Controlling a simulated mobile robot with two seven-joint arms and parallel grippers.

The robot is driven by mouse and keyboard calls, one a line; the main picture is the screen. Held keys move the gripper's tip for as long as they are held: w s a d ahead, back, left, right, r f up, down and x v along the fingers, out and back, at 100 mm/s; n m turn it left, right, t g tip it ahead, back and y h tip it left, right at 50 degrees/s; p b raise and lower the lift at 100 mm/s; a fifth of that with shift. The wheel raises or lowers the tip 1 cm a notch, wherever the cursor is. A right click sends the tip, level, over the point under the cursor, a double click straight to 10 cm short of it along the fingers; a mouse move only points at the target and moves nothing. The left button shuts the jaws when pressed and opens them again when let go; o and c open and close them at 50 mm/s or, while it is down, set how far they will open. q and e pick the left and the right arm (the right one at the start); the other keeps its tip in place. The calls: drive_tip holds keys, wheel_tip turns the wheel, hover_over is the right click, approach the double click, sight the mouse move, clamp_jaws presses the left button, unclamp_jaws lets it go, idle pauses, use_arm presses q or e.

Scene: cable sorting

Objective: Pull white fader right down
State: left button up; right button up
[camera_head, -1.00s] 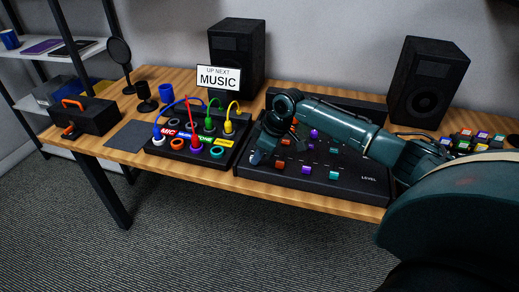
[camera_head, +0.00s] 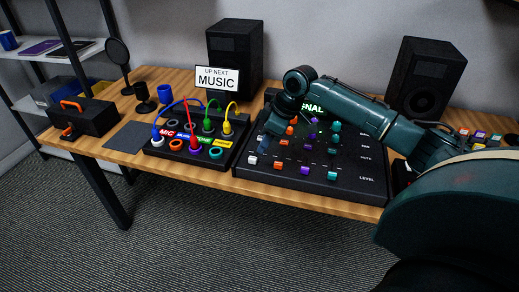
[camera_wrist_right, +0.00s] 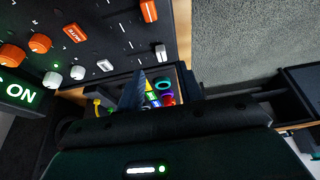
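The mixer (camera_head: 350,188) lies on the right half of the desk. Its white fader (camera_head: 252,160) sits at the left of the front row of caps, near the mixer's front edge. In the right wrist view the white fader (camera_wrist_right: 160,52) also shows near that edge, with nothing touching it. My right gripper (camera_head: 268,135) hangs over the mixer's left side, behind and above the white fader. In the wrist view the right gripper (camera_wrist_right: 162,90) shows two fingers apart with a gap between them, empty. My left gripper is not in view.
Orange (camera_head: 277,165), purple (camera_head: 304,171) and teal (camera_head: 331,175) faders stand right of the white one. A patch panel (camera_head: 190,158) with coloured cables lies left of the mixer. Speakers (camera_head: 236,55) and a "MUSIC" sign (camera_head: 217,79) stand behind.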

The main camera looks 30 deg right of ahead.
drive_tip(key=v, duration=0.6)
drive_tip(key=shift+r, duration=0.25)
drive_tip(key=shift+s, duration=0.1)
